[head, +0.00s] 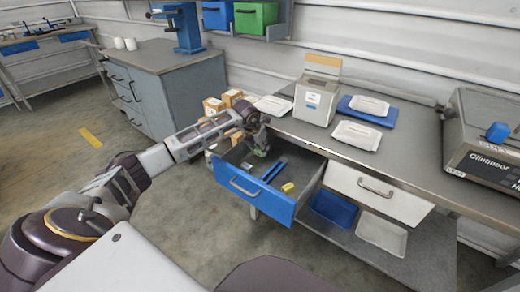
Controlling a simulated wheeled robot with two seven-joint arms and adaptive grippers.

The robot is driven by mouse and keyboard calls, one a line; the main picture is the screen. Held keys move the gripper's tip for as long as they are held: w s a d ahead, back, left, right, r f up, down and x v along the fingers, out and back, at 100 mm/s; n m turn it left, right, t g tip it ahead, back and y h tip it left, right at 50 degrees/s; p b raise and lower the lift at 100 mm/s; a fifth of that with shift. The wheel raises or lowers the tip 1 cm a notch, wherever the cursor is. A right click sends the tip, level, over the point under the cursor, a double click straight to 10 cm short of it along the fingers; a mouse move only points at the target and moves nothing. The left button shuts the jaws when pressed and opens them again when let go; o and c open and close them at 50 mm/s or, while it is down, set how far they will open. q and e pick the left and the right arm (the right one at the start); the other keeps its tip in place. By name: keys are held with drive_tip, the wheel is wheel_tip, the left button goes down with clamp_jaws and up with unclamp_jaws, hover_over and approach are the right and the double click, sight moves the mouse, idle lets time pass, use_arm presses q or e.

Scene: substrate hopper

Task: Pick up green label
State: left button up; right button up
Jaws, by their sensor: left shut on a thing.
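My left gripper (260,151) reaches down into the open drawer (244,197) with the blue front. It is shut on the green label (263,154), of which only a small green patch shows at the fingertips. The gripper and label are at the back of the drawer. Whether the label touches the drawer floor cannot be told. My right gripper is not in view.
Blue bars (273,171) and a small yellow item (288,187) lie in the drawer. The white-front drawer (375,193) beside it is shut. On the bench stand a white box (315,101), white trays (357,135) and a grey machine (485,135).

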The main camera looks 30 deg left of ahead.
use_arm(q)
drive_tip(key=shift+s, duration=1)
drive_tip(key=shift+s+p, duration=0.3)
drive_tip(key=shift+s, duration=0.75)
wheel_tip(320, 180, up, 14)
drive_tip(key=p, duration=0.2)
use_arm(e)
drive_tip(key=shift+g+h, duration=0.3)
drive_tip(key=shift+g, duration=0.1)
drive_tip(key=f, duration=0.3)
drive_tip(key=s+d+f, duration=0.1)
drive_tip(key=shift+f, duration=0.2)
use_arm(q)
drive_tip(key=shift+w+f, duration=0.1)
drive_tip(key=shift+f, duration=0.05)
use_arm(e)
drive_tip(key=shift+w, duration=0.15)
